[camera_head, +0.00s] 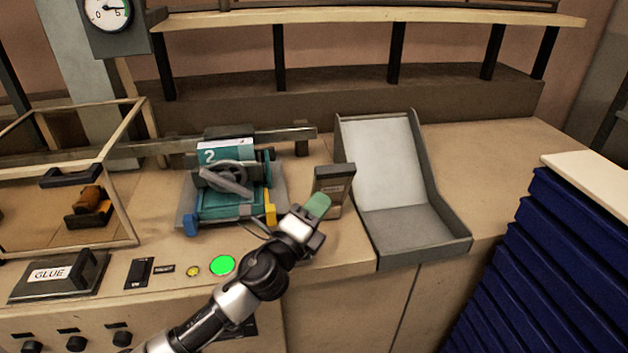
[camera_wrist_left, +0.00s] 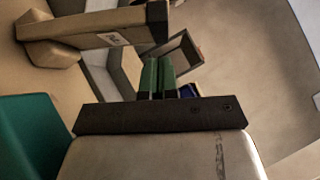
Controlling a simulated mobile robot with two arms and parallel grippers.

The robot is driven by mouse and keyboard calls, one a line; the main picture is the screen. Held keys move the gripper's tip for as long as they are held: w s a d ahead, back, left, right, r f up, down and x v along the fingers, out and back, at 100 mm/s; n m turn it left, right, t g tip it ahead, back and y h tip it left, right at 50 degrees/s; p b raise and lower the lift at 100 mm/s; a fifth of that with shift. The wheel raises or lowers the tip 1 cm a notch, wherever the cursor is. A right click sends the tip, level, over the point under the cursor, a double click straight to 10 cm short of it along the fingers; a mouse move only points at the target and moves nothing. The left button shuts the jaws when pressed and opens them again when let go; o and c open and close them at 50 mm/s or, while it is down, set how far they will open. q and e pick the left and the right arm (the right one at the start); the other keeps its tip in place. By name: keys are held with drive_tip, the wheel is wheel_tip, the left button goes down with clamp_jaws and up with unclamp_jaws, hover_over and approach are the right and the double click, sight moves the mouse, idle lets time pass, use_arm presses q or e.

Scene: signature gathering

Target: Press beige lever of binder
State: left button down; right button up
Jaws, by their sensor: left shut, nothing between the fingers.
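The binder (camera_head: 203,208) is a teal machine with a dark handwheel, left of centre on the bench in the head view. To its right stands an upright lever (camera_head: 333,178) with a dark grey top and a beige-brown body. In the left wrist view, a beige lever-like block (camera_wrist_left: 95,27) with a dark end and a small label lies at the upper left. My left gripper (camera_head: 318,206) has green fingertips, shut and empty, close in front of the lever in the head view. I cannot tell whether they touch. The green fingers also show in the left wrist view (camera_wrist_left: 157,76).
A grey sloped tray (camera_head: 432,243) stands right of the lever. Blue stacked blocks (camera_head: 545,260) fill the right side. A glass case (camera_head: 70,190), a GLUE box (camera_head: 55,275) and a lit green button (camera_head: 222,265) are at the left. Bare bench lies right of the tray.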

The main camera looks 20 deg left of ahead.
sight(323, 177)
use_arm(q)
drive_tip(key=shift+w+a+r+p, duration=0.2)
drive_tip(key=shift+w+a+r, duration=0.15)
drive_tip(key=shift+w+a, duration=0.25)
drive_tip(key=shift+w+a+r+p, duration=0.15)
drive_tip(key=shift+w+a+r, duration=0.25)
drive_tip(key=shift+w, duration=0.2)
use_arm(e)
drive_tip(key=shift+s+d+r, duration=0.15)
drive_tip(key=shift+s+r, duration=0.1)
drive_tip(key=shift+r, duration=0.35)
drive_tip(key=shift+r, duration=0.1)
